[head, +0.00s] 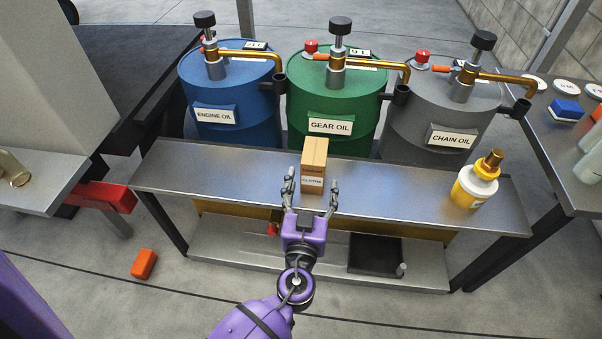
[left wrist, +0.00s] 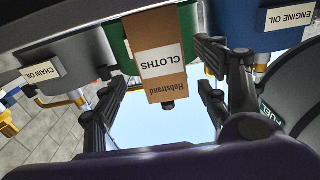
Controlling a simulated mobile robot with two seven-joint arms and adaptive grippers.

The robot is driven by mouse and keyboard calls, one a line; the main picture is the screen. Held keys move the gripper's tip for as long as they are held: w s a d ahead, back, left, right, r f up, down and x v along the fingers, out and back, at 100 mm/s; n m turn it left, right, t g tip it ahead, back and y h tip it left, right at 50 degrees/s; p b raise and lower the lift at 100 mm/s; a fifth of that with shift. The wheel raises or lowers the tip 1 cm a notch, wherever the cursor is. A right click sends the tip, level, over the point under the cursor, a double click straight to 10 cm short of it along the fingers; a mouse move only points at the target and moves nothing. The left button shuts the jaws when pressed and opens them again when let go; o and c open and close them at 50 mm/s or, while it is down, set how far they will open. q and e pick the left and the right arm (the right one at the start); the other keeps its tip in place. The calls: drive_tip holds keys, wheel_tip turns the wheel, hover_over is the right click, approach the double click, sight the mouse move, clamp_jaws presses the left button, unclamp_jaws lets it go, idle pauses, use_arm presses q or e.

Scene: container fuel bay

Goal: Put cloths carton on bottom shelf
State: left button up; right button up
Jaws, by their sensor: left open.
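The cloths carton (head: 314,160) is a small brown box with a white CLOTHS label. It stands upright on the grey upper bench top (head: 400,185), in front of the green drum. In the left wrist view the carton (left wrist: 158,65) appears upside down, between the finger lines. My left gripper (head: 312,182) is open at the front of the carton, with a finger to either side; whether they touch it I cannot tell. The bottom shelf (head: 330,255) is a grey board low under the bench, partly hidden by my left arm. My right gripper is not in view.
Blue (head: 232,85), green (head: 330,95) and grey (head: 440,105) oil drums with pumps stand behind the bench. A white-and-yellow bottle (head: 476,182) stands at the bench's right. A black tray (head: 362,268) lies on the shelf. An orange block (head: 144,264) is on the floor.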

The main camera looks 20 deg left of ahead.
sight(315, 162)
use_arm(q)
drive_tip(key=shift+w+a+r, duration=0.1)
drive_tip(key=shift+w+r, duration=0.1)
drive_tip(key=shift+w, duration=0.3)
drive_tip(key=x, duration=0.3)
drive_tip(key=p+x, duration=0.1)
drive_tip(key=x, duration=0.2)
drive_tip(key=shift+w+a+f, duration=0.25)
drive_tip(key=c, duration=1.3)
drive_tip(key=shift+c, duration=1.2)
drive_tip(key=shift+r, duration=0.15)
